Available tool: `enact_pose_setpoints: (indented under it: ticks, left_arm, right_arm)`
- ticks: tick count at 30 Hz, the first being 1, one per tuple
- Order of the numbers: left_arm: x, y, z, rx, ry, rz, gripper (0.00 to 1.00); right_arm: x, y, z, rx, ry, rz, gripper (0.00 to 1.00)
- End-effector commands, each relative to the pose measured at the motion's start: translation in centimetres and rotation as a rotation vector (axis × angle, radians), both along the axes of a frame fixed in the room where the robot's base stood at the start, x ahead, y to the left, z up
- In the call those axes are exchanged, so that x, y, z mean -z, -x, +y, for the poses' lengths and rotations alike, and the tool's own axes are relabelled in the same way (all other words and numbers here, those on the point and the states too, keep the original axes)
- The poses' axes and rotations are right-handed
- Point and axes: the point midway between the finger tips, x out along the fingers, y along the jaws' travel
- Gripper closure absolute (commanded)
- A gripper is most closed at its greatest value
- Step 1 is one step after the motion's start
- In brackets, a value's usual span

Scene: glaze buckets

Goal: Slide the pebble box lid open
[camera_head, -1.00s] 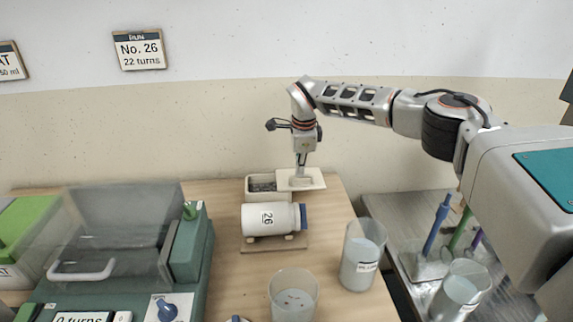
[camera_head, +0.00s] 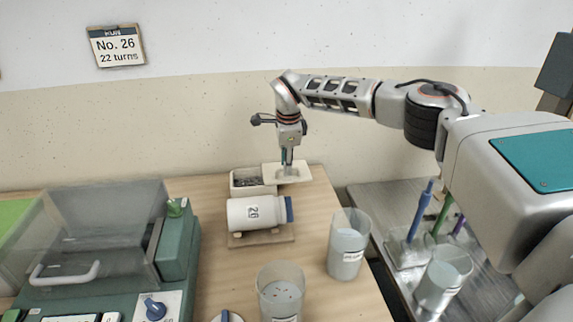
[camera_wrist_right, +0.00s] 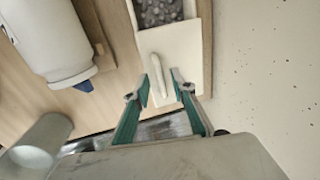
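The pebble box (camera_head: 238,190) stands at the back of the wooden table, with grey pebbles showing in its uncovered left part. Its pale flat lid (camera_head: 302,178) is slid to the right and sticks out past the box's right side. In the right wrist view the lid (camera_wrist_right: 190,60) has a raised white grip bar (camera_wrist_right: 157,70), and pebbles (camera_wrist_right: 158,12) show beyond its edge. My right gripper (camera_head: 287,166) is just above the lid. In the wrist view its fingers (camera_wrist_right: 161,86) are spread at the near end of the bar, with a gap on each side. My left gripper is out of view.
A white jar (camera_head: 250,213) marked 26 lies on a stand in front of the box. Clear cups (camera_head: 347,245) (camera_head: 281,292) stand nearer. A green machine (camera_head: 180,245) with a clear cover is left. A metal side table (camera_head: 370,195) is right.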

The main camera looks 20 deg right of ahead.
Motion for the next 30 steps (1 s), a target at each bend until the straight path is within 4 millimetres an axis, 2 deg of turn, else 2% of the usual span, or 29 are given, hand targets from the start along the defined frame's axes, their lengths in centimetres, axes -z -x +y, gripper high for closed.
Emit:
enact_pose_setpoints:
  ticks: [5, 18, 24, 30]
  left_arm:
    - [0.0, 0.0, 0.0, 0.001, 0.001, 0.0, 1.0]
    - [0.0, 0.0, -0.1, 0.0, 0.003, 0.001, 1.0]
    - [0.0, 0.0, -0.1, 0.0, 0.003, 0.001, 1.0]
    - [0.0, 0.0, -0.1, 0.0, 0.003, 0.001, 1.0]
  right_arm:
    - [-1.8, 0.2, 0.1, 0.0, -0.001, -0.003, 0.75]
    - [-9.9, 1.9, 0.5, 0.001, 0.001, -0.003, 0.75]
    - [-11.5, 2.2, 0.6, 0.0, 0.001, -0.001, 0.75]
    - [-11.8, 2.3, 0.6, 0.0, 0.001, 0.0, 0.75]
